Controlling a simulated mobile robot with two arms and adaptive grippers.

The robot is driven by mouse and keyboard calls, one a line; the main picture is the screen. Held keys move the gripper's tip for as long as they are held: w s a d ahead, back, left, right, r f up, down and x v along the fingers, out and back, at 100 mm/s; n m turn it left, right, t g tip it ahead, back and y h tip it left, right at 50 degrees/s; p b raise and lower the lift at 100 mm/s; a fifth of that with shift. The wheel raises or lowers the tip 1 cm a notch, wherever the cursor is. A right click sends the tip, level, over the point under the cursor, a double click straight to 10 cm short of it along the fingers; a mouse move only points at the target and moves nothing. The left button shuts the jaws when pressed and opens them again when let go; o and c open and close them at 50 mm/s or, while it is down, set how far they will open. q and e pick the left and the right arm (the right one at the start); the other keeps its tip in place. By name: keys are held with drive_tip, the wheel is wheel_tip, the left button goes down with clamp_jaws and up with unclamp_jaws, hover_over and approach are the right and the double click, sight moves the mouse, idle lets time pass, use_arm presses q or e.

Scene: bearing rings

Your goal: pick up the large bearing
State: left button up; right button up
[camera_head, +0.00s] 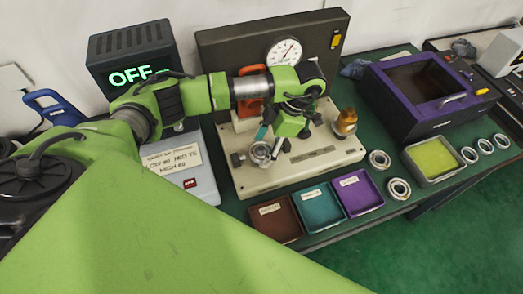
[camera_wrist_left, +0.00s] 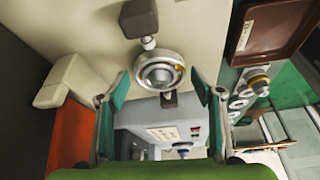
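A metal bearing ring (camera_head: 261,153) sits on the left part of the beige test fixture (camera_head: 322,163); it also shows in the left wrist view (camera_wrist_left: 160,71). Two rings (camera_head: 379,160) (camera_head: 398,189) lie on the green table right of the trays, and several smaller-looking ones (camera_head: 484,146) lie farther right. I cannot tell for certain which ring the task calls large. My left gripper (camera_wrist_left: 162,88) is open, its teal fingers spread either side of the fixture's ring and apart from it. In the head view, the arm partly hides the fingers. My right gripper is not in view.
Brown (camera_head: 277,222), teal (camera_head: 317,210) and purple (camera_head: 357,196) trays line the table's front edge. A dial gauge (camera_head: 284,51) and a brass part (camera_head: 346,121) stand near the fixture. A purple-topped machine (camera_head: 430,92) and a yellow-green container (camera_head: 432,160) are to the right.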

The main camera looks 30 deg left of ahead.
use_arm(q)
drive_tip(key=c, duration=1)
drive_tip(key=shift+o, duration=0.2)
